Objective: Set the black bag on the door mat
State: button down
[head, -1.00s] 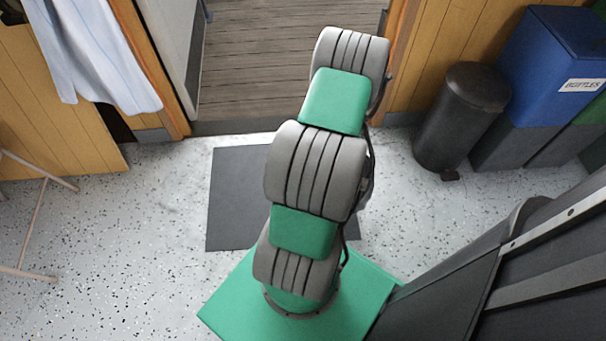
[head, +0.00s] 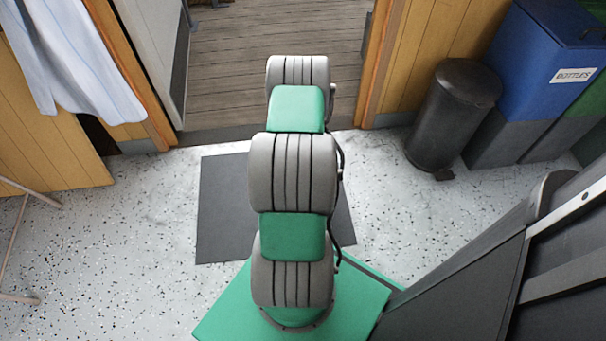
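The door mat (head: 222,215) is a dark grey rectangle flat on the speckled floor, just inside the open doorway. My arm stands in front of it and hides its middle and much of its right part. The visible part of the mat is bare. The black bag is not visible in the head view. My gripper is not visible either; the arm's upper links hide whatever lies beyond them.
A black pedal bin (head: 453,115) and a blue bin labelled bottles (head: 545,65) stand right of the doorway. A striped shirt (head: 75,60) hangs at the left. A thin-legged stand (head: 18,245) is at the left edge. Floor left of the mat is clear.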

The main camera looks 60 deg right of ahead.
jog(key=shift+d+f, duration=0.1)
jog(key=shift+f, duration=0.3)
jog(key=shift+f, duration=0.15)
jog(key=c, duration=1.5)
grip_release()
